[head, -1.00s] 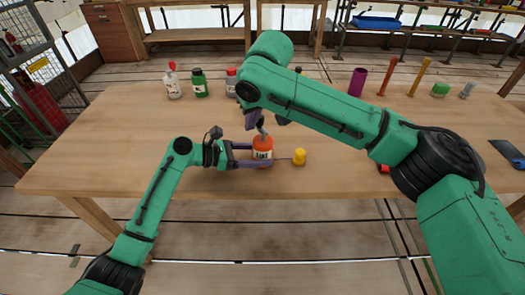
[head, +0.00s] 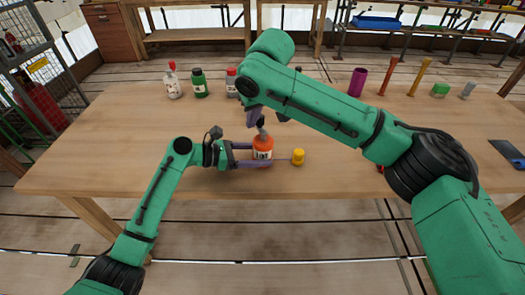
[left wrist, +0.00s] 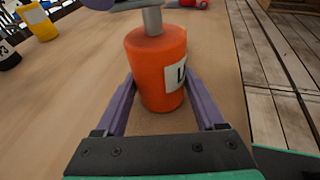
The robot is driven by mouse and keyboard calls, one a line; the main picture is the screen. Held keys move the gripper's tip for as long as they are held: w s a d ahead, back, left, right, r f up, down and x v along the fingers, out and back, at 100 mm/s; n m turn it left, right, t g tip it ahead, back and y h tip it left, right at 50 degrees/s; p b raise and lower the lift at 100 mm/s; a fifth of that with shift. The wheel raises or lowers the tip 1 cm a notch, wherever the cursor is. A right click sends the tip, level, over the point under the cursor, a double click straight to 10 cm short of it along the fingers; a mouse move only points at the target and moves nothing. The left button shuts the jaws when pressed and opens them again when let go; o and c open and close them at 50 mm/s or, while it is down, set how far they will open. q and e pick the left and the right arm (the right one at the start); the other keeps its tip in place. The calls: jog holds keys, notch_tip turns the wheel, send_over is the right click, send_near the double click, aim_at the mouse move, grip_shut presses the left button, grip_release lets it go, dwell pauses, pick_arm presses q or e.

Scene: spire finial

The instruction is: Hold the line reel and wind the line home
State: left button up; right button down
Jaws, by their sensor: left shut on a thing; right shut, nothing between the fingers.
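The line reel (head: 263,150) is an orange cylinder with a white label, standing upright near the table's front edge. It also shows in the left wrist view (left wrist: 157,75), with a grey stem (left wrist: 152,21) on its top. My left gripper (head: 256,155) is shut on the reel, its purple fingers along both sides. My right gripper (head: 258,122) is shut and empty, just above the reel at the stem. Whether it touches the stem I cannot tell.
Bottles (head: 200,84) stand at the back left of the wooden table (head: 120,150). My right arm crosses over the table's middle. The left part is clear.

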jog(key=shift+w+d, duration=0.15)
jog(key=shift+w, duration=0.1)
jog(key=shift+w+d, duration=0.25)
dwell(0.3)
jog(key=shift+d+f, duration=0.1)
jog(key=shift+d, duration=0.05)
jog(key=shift+w+d, duration=0.15)
jog(key=shift+d, duration=0.05)
dwell(0.3)
jog(key=shift+a, duration=0.2)
